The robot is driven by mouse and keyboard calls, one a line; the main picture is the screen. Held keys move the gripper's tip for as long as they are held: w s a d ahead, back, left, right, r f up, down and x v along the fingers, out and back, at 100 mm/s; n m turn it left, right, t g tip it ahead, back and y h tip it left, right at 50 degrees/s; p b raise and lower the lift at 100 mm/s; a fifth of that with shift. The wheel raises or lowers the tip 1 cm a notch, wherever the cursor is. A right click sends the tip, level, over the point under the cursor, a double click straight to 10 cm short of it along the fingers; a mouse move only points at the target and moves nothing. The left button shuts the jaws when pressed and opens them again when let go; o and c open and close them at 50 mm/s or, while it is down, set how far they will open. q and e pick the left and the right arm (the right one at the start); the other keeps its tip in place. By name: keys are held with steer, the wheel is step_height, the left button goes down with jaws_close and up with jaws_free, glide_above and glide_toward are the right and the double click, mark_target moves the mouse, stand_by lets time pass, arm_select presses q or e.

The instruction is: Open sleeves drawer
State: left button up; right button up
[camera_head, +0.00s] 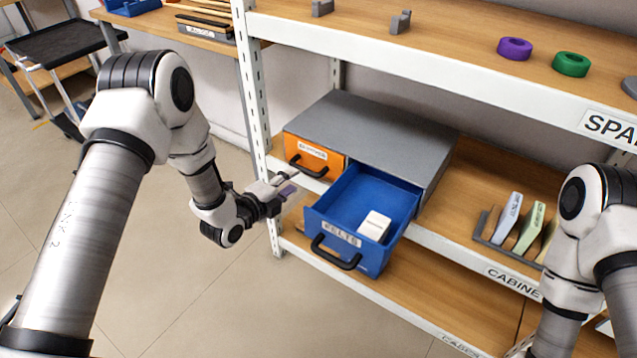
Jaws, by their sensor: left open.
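A grey cabinet (375,128) stands on the shelf and has two drawers side by side. The orange drawer (335,157) on the left is shut; its label looks like "SLEEVES", though it is small, and it has a black handle (306,170). The blue drawer (318,219) on the right, labelled "BELTS", is pulled out and holds a white block (374,226). My left gripper (288,184) is open and appears empty, just left of and in front of the orange drawer's handle; I cannot tell whether it touches. My right arm shows at the right edge, its gripper out of frame.
The open blue drawer juts out close to the right of my left gripper. The upper shelf (440,75) overhangs the cabinet. A rack (495,235) with several upright pads stands to the right. The floor (180,280) left of the shelves is clear.

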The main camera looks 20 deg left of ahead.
mark_target(304, 172)
arm_select(q)
steer(key=b+x, duration=0.1)
steer(key=x, duration=0.6)
steer(key=shift+w+f+b, duration=0.1)
steer(key=shift+w+b, duration=0.25)
steer(key=shift+b, duration=0.05)
jaws_close()
arm_select(e)
step_height(304, 172, down, 3)
steer(key=shift+s+a+r, duration=0.1)
steer(key=shift+s+r, duration=0.05)
steer(key=shift+r, duration=0.05)
